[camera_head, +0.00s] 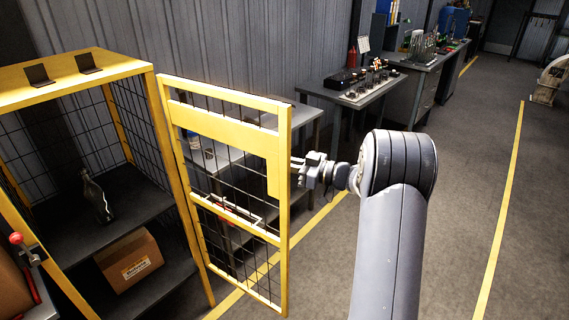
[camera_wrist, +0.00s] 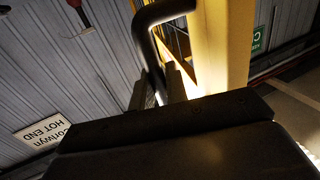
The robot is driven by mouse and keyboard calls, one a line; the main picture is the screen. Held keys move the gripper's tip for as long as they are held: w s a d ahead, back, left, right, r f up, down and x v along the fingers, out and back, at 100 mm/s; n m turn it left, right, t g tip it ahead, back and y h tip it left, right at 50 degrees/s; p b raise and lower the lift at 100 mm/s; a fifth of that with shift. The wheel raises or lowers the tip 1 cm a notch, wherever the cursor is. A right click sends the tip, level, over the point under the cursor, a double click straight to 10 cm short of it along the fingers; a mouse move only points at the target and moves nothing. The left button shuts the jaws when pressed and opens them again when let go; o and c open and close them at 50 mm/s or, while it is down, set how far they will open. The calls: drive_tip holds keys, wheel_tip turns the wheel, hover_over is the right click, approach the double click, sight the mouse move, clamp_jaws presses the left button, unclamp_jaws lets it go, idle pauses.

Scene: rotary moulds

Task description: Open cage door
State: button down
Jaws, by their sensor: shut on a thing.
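The yellow cage door (camera_head: 226,131), with black wire mesh, stands swung well open from the yellow cage (camera_head: 152,110), hinged on the cage's right front post. My gripper (camera_head: 298,170) is at the door's free right edge, about halfway up. In the wrist view, my gripper (camera_wrist: 158,92) is shut on the black door handle (camera_wrist: 147,42), a curved bar beside the yellow door frame (camera_wrist: 222,45). The exact contact of the fingers with the handle is dark and partly hidden.
Inside the cage are a cardboard box (camera_head: 129,260) and a glass bottle (camera_head: 97,197) on dark shelves. A workbench (camera_head: 366,94) with tools stands along the wall behind the door. The grey floor (camera_head: 452,200) to the right is clear, with yellow lines.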

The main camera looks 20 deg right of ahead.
drive_tip(key=shift+w, duration=0.1)
idle(0.3)
drive_tip(key=c, duration=1.5)
unclamp_jaws()
drive_tip(key=b+v, duration=0.3)
drive_tip(key=v, duration=0.7)
drive_tip(key=shift+s+d, duration=0.25)
drive_tip(key=shift+d, duration=0.1)
drive_tip(key=shift+w, duration=0.1)
